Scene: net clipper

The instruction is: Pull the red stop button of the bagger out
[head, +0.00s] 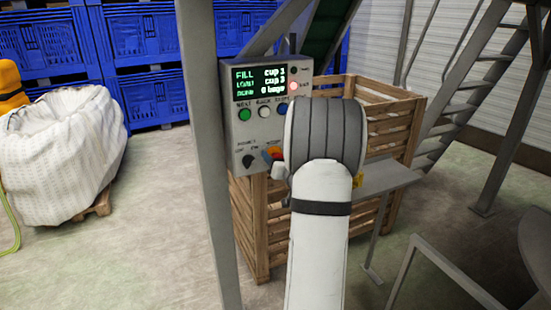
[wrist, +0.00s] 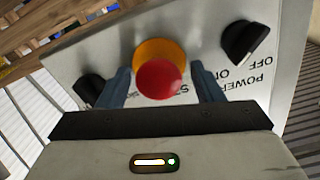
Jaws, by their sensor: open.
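The red stop button (wrist: 160,80) is a round red mushroom head on an orange-yellow ring (wrist: 158,54) on the grey front of the bagger's control box (head: 241,137). In the wrist view, my gripper (wrist: 161,70) is open, with one blue-grey finger on each side of the button. A gap seems to show between the fingers and the red head; contact cannot be told. In the head view my arm and wrist cover much of the box's lower right, and only a little of the orange and red shows beside my gripper.
A black power knob (wrist: 245,42) and another black knob (wrist: 88,88) flank the button. A wooden crate (head: 255,220) stands behind; a grey post (head: 206,150) is left.

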